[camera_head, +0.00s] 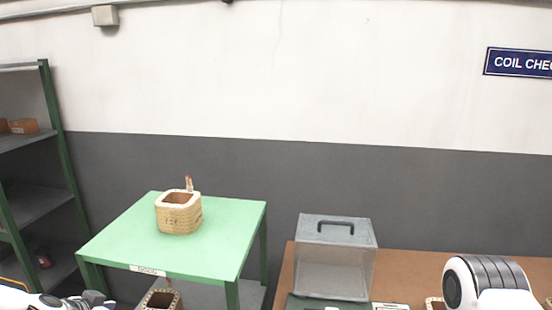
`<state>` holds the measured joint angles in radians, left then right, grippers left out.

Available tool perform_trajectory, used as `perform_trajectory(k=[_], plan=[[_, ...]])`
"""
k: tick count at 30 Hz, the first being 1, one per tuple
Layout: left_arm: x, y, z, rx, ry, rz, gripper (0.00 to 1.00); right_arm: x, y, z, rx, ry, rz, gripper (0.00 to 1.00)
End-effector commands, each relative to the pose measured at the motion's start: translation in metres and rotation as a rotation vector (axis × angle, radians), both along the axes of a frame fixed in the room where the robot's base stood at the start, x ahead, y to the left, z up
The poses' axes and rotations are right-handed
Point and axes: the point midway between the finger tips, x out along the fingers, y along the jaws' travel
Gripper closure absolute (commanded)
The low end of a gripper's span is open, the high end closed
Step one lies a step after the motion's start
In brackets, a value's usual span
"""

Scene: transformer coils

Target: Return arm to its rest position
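My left arm comes in at the bottom left corner, and part of its gripper (95,299) shows at the frame's lower edge, left of the green table (110,243). Its fingers are too small and cut off to tell whether it is open or shut. My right arm shows only as a white and grey link at the bottom right; its gripper is out of frame. A tan square coil (180,219) stands upright on the green table, with a lead sticking up and no gripper touching it. A second coil (160,299) is partly cut off below the table's front edge.
A shelf rack (62,150) with green posts stands at the left, holding brownish items. A clear box with a handle (335,262) stands on a brown table (405,264) at the right. Another coil (434,303) is partly visible beside my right arm. Most of the green tabletop is clear.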

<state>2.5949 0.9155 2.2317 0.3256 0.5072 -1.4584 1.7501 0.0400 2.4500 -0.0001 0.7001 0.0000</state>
Motion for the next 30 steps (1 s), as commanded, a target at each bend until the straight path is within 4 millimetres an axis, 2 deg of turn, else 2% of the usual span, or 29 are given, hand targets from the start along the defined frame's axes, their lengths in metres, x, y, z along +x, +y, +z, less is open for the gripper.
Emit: perform_trajectory(k=[1, 2, 5, 6, 9, 12, 15, 18, 20, 22, 27, 30], plan=[[-0.010, -0.007, -0.037, 0.043, 0.061, -0.036, 0.55, 0.000, 0.000, -0.016, 0.000, 0.000, 0.000, 1.00], [-0.016, -0.011, -0.056, 0.068, 0.097, -0.059, 0.55, 0.000, 0.000, -0.021, 0.000, 0.000, 0.000, 1.00], [-0.046, -0.030, -0.128, 0.152, 0.244, -0.145, 0.55, 0.000, 0.000, -0.042, 0.000, 0.000, 0.000, 1.00], [-0.063, -0.040, -0.160, 0.178, 0.309, -0.179, 0.55, 0.000, 0.000, -0.052, 0.000, 0.000, 0.000, 1.00], [-0.110, -0.065, -0.231, 0.219, 0.466, -0.246, 0.55, 0.000, 0.000, -0.072, 0.000, 0.000, 0.000, 1.00], [-0.159, -0.088, -0.285, 0.228, 0.597, -0.276, 0.55, 0.000, 0.000, -0.088, 0.000, 0.000, 0.000, 1.00], [-0.206, -0.110, -0.325, 0.217, 0.706, -0.278, 0.55, 0.000, 0.000, -0.101, 0.000, 0.000, 0.000, 1.00], [-0.253, -0.131, -0.355, 0.184, 0.801, -0.232, 0.55, 0.000, 0.000, -0.112, 0.000, 0.000, 0.000, 1.00], [-0.270, -0.142, -0.358, 0.145, 0.828, -0.163, 0.55, 0.000, 0.000, -0.113, 0.000, 0.000, 0.000, 1.00], [-0.271, -0.149, -0.350, 0.086, 0.821, -0.050, 0.55, 0.000, 0.000, -0.109, 0.000, 0.001, 0.000, 1.00], [-0.269, -0.153, -0.348, -0.054, 0.801, 0.220, 0.55, 0.000, 0.000, -0.109, 0.000, 0.000, 0.000, 1.00], [-0.269, -0.153, -0.348, -0.059, 0.800, 0.231, 0.55, 0.000, 0.000, -0.109, 0.000, 0.000, 0.000, 1.00]])
